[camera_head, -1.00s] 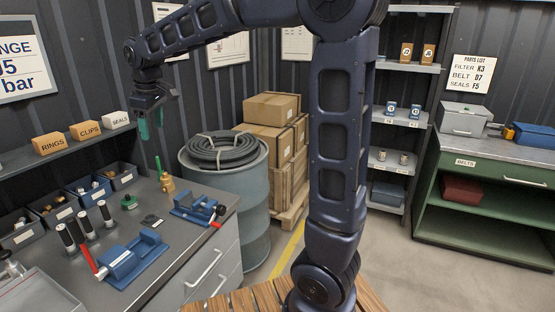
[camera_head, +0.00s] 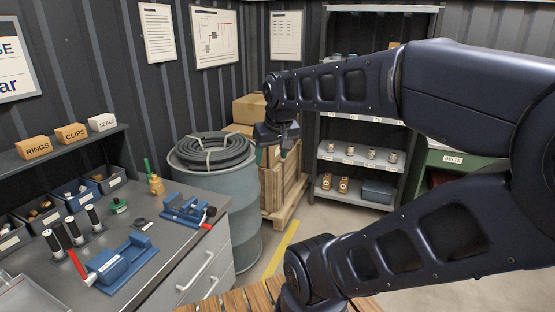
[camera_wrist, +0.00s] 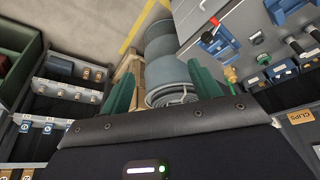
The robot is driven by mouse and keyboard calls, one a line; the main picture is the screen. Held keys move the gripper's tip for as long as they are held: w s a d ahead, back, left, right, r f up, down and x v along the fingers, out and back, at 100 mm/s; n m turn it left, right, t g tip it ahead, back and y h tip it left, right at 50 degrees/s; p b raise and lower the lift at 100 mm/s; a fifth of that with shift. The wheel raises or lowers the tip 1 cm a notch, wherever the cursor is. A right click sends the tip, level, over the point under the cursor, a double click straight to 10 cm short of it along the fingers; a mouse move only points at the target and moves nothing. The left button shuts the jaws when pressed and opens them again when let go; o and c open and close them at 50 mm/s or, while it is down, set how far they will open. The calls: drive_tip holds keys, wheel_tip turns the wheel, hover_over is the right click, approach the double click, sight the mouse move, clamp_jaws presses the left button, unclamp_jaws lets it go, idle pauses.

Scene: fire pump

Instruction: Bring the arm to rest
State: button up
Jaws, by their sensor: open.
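My arm reaches across the right half of the head view, its elbow bent at the right edge. My gripper (camera_head: 277,143) hangs in front of the stacked cardboard boxes, to the right of the drum with the coiled hose. In the wrist view its two green fingers (camera_wrist: 163,88) stand wide apart with nothing between them, so it is open and empty. It touches nothing that I can see. In the head view the fingers are small and partly hidden by the gripper body.
A grey workbench (camera_head: 187,237) with blue vises, bins and black-handled tools stands at left. A blue-grey drum (camera_head: 238,192) bears a coiled hose (camera_head: 212,150). Shelves (camera_head: 352,160) stand behind my arm. A green bench (camera_head: 468,160) is partly hidden at right. Some floor shows clear beyond the drum.

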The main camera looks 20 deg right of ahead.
drive_tip(key=shift+s+d+f+m, duration=0.4)
drive_tip(key=shift+s+d+f, duration=0.2)
drive_tip(key=shift+s, duration=0.2)
drive_tip(key=shift+a, duration=0.1)
idle(1.9)
